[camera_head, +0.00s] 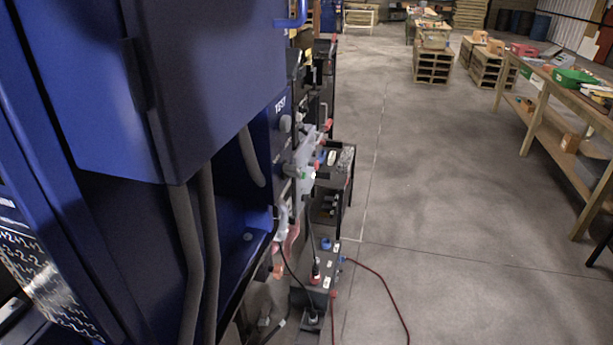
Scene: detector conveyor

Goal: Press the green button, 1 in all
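I cannot make out a green button in the head view. A large blue machine (215,70) fills the left side, with a white label that seems to read TEST on its narrow side face. A round grey knob (285,123) sticks out just below that label. The machine's side face is seen at a steep angle, so its other controls are hard to tell. Neither of my grippers can be made out in this view.
Dark equipment stands (334,180) and pale and red parts crowd the machine's right side. A red cable (385,285) lies on the floor. A wooden workbench (545,88) stands at the right, with stacked pallets (433,65) further back. The middle floor is clear.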

